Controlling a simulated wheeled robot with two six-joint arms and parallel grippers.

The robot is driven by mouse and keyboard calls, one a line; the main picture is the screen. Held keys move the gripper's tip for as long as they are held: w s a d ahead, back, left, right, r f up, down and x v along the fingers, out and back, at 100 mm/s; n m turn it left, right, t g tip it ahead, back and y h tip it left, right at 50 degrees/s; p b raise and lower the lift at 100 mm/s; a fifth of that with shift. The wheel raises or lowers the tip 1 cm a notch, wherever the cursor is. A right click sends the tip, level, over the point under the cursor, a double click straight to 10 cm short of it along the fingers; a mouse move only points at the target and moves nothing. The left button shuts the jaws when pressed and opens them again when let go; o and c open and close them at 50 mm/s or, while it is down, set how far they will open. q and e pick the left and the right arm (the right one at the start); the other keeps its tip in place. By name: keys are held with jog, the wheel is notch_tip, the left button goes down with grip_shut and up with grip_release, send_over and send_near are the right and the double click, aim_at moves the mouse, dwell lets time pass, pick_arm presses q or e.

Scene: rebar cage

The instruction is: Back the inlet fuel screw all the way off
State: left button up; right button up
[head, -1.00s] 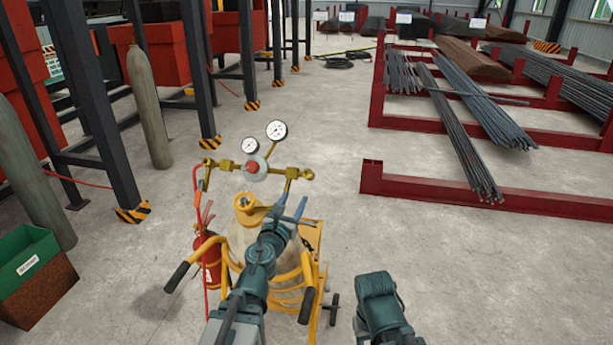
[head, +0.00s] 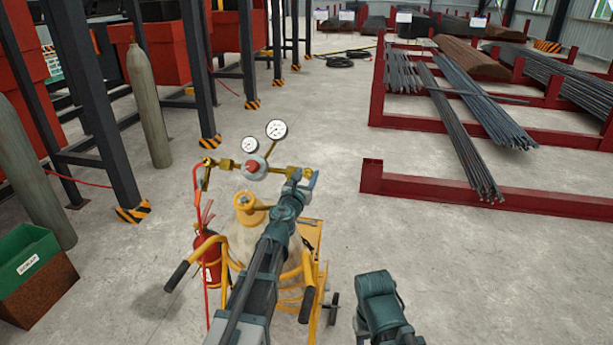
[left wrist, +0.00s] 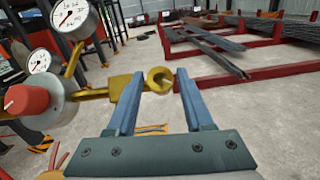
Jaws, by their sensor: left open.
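The brass inlet fitting (left wrist: 120,88) runs right from the regulator body (left wrist: 50,104), which has a red knob (left wrist: 27,99). Its round, hollow-looking brass end (left wrist: 160,79), probably the inlet fuel screw, shows between the fingers of my left gripper (left wrist: 158,92) in the left wrist view. The fingers are apart, the left one overlapping the fitting; I cannot tell whether they touch it. In the head view my left gripper (head: 303,180) is at the right end of the brass fitting (head: 283,171) and partly hides it. My right gripper is not in view.
Two gauges (head: 276,130) stand above the regulator. Below are a pale cylinder with a yellow collar (head: 250,208), a yellow cart (head: 205,247) and a red extinguisher (head: 210,262). A red hose (head: 196,225) hangs left. Bare floor lies to the right, before the red rack (head: 480,195).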

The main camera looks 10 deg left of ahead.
pick_arm(q)
jog(key=shift+c, duration=0.2)
grip_shut()
